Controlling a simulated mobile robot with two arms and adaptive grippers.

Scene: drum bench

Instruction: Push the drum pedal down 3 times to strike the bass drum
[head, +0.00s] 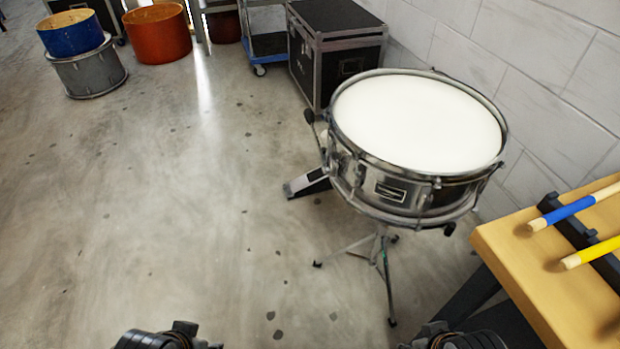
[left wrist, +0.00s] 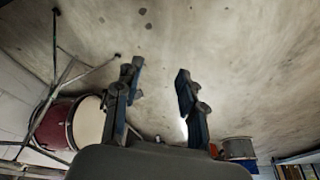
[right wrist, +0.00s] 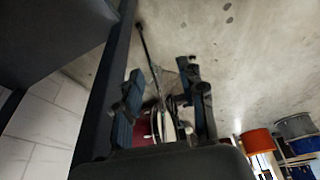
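The drum pedal (head: 308,184) stands on the floor in the head view, its silver footboard sticking out left of the snare drum. The rest of it is hidden behind the snare. A dark red bass drum (left wrist: 57,126) with a pale head shows at the left of the left wrist view; in the head view the snare mostly hides it. Part of it shows between the fingers in the right wrist view (right wrist: 148,128). My left gripper (left wrist: 160,75) is open and empty. My right gripper (right wrist: 163,75) is open and empty. Both are at the head view's bottom edge, well short of the pedal.
The snare drum (head: 418,125) on its tripod stand (head: 378,255) stands between me and the pedal. A wooden table (head: 545,275) with drumsticks is at right. A black case (head: 338,55) stands behind. Several drums are at far left. The floor at left is clear.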

